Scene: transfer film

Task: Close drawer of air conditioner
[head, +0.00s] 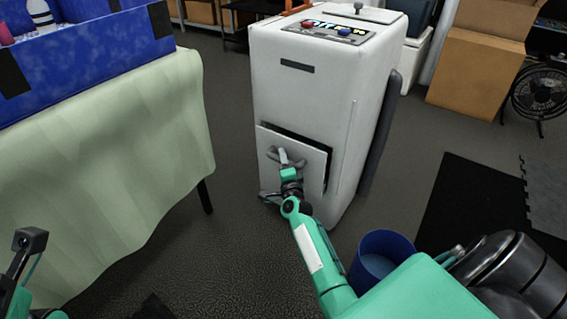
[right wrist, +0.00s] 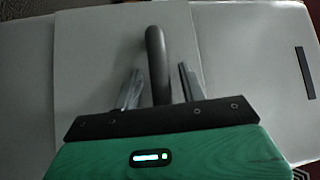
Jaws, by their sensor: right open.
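The air conditioner (head: 300,105) is a tall white machine with buttons on top, in the middle of the head view. Its drawer (head: 312,165) is a square front panel standing out from the body, with a dark gap along its top and right edges. My right gripper (head: 284,163) is at the front of this panel. In the right wrist view its open fingers (right wrist: 159,86) are on either side of the dark curved handle (right wrist: 155,50), apart from it. At the lower left, part of my left arm shows; its fingers are not seen.
A table with a pale green cloth (head: 110,150) and a blue box (head: 90,60) stands at the left. A blue bin (head: 385,245) is on the floor at the right. Cardboard boxes (head: 480,70) and a fan (head: 540,90) are behind. Floor between table and machine is clear.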

